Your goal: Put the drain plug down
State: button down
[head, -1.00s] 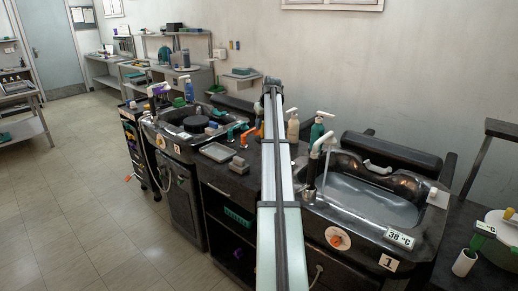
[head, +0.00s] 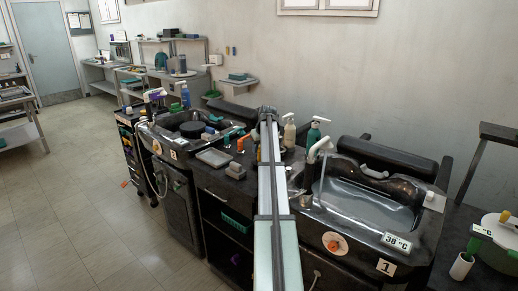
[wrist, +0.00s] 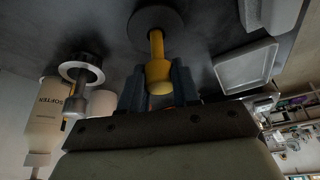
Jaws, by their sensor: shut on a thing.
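In the wrist view the drain plug shows as a dark round disc (wrist: 143,25) with a yellow stem. My gripper (wrist: 158,88) is shut on the yellow stem, with a finger on either side. The disc is against or very close to the dark counter top (wrist: 210,35); I cannot tell whether it touches.
A pale tray (wrist: 246,68) lies beside the plug. On the other side are a SOFTEN bottle (wrist: 45,125) and a dark-ringed object with a grey stem (wrist: 82,73). In the head view, basin 1 (head: 365,215) stands right and basin 2 (head: 165,150) left.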

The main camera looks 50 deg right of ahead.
jog(key=shift+f, duration=0.15)
jog(key=c, duration=0.8)
grip_release()
jog(key=v, duration=1.2)
